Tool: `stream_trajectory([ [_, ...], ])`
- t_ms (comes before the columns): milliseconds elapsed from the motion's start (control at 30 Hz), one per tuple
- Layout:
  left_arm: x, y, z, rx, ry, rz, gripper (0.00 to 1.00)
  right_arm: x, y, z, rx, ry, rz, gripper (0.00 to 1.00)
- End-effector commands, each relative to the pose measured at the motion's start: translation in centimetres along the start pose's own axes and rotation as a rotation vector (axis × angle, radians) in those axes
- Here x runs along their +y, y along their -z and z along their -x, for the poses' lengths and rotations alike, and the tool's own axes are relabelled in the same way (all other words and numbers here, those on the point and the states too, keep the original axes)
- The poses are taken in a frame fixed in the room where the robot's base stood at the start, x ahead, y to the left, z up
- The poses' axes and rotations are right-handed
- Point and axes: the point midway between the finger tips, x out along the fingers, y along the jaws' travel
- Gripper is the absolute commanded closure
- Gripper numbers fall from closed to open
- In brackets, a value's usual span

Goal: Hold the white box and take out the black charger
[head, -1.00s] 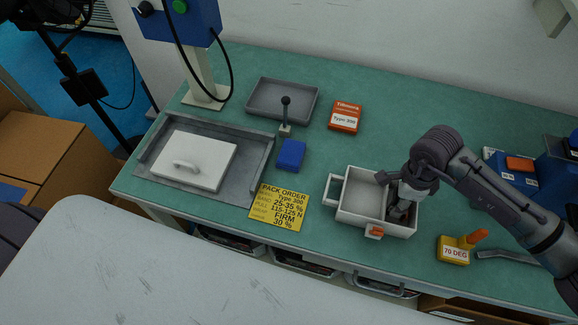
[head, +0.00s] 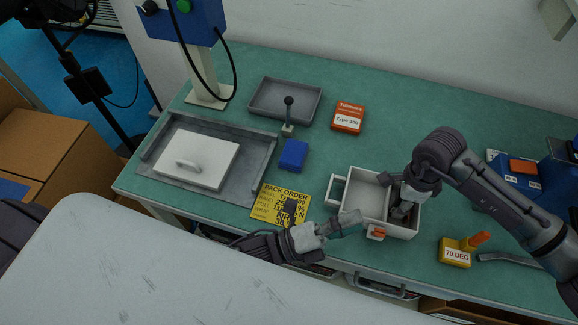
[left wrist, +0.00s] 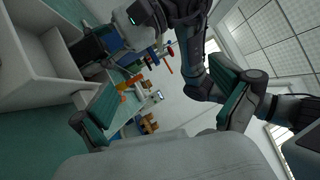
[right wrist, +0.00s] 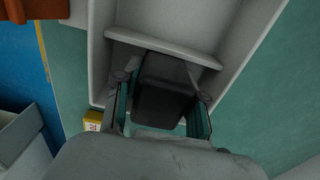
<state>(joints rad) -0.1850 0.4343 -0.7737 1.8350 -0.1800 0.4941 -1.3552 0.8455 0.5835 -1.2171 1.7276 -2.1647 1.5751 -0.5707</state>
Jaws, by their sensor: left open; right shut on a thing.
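The white box (head: 337,212) stands upright on the green bench, with a divider and a loop handle on its left end. My right gripper (head: 402,208) reaches down into its right compartment, shut on the black charger (right wrist: 165,88). In the right wrist view the charger sits between both fingers, below the divider wall. In the head view the arm mostly hides it. My left gripper (head: 352,221) is open and empty, just in front of the box's near wall; whether it touches the wall I cannot tell. The box shows at the left of the left wrist view (left wrist: 30,45).
A yellow pack-order card (head: 268,203) lies left of the box, partly covered by my left gripper. A yellow 70 DEG block (head: 455,254) stands to the right. A blue block (head: 293,155), an orange carton (head: 347,117) and a grey tray (head: 262,97) lie behind.

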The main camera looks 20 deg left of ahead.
Motion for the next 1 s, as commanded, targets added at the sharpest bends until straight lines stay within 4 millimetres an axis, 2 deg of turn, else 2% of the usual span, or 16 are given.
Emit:
stream_trajectory([
  [33,-2.2,-2.4,-0.1,0.003,0.077,-0.183,0.00,-0.1,0.0,0.1,-0.001,0.002,0.000,0.99],
  [67,-3.5,-3.7,0.0,0.014,0.125,-0.316,0.00,-0.1,0.0,0.1,-0.001,0.002,0.000,0.99],
  [100,-4.7,-5.4,0.2,0.052,0.185,-0.521,0.00,-0.1,0.0,0.1,-0.001,0.002,0.000,0.99],
  [133,-4.8,-6.0,0.5,0.094,0.208,-0.635,0.00,-0.1,0.0,0.0,-0.001,0.002,0.000,0.99],
  [233,-2.9,-7.8,1.6,0.268,0.225,-0.900,0.00,-0.1,0.0,0.0,-0.001,0.002,0.000,0.99],
  [300,-1.0,-9.2,2.8,0.404,0.207,-1.043,0.00,-0.1,0.0,0.1,-0.001,0.001,0.000,0.99],
  [400,1.8,-11.8,4.8,0.594,0.154,-1.195,0.00,-0.1,0.0,0.1,-0.001,0.002,0.000,0.99],
  [500,4.0,-14.4,7.0,0.753,0.087,-1.289,0.00,-0.1,0.0,0.1,-0.001,0.002,-0.001,0.99],
  [600,5.3,-16.4,8.7,0.859,0.031,-1.333,0.00,-0.1,0.0,0.1,-0.001,0.002,-0.001,0.99],
  [700,6.0,-17.4,9.7,0.918,-0.003,-1.351,0.00,-0.1,0.0,0.0,-0.001,0.002,-0.001,0.99],
  [867,6.8,-17.4,9.6,0.945,-0.018,-1.358,0.00,-0.1,0.0,0.0,-0.001,0.002,0.000,0.99],
  [1000,7.8,-16.2,8.2,0.943,-0.016,-1.357,0.00,-0.1,0.0,0.1,-0.001,0.001,0.000,0.99],
])
